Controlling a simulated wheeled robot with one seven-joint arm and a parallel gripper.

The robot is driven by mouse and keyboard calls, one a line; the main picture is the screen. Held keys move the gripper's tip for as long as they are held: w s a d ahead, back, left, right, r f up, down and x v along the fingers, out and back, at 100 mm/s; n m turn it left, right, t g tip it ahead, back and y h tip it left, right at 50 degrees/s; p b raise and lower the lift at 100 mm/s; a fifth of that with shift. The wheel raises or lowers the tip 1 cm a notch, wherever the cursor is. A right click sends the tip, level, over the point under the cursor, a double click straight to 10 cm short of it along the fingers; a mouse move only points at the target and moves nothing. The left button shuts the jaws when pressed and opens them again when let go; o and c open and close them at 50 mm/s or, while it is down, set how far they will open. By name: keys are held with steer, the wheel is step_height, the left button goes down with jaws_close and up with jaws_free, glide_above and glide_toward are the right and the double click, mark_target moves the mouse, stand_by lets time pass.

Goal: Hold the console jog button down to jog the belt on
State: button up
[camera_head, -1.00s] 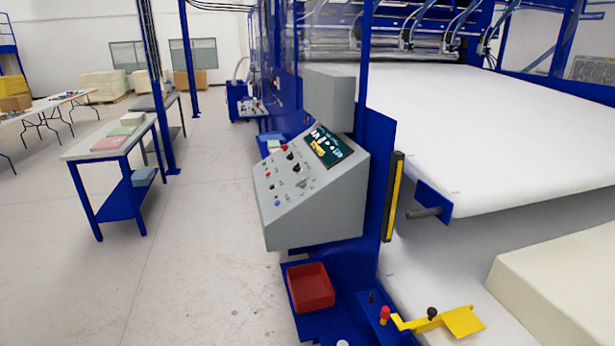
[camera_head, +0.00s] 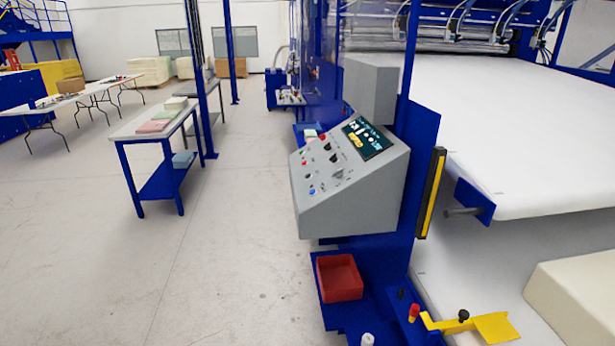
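The grey console (camera_head: 350,205) stands right of centre on the blue machine frame. Its sloped face carries a lit screen (camera_head: 367,138), several small knobs and buttons, and a blue button (camera_head: 312,190) at the lower left. I cannot read the labels, so I cannot tell which one is the jog button. The white belt (camera_head: 500,120) runs along the right side, with a cream foam block (camera_head: 580,295) at the lower right. My gripper is not in view.
A red bin (camera_head: 339,278) sits on a blue shelf below the console. A worktable (camera_head: 150,125) stands to the left. The floor (camera_head: 230,260) between it and the console is clear.

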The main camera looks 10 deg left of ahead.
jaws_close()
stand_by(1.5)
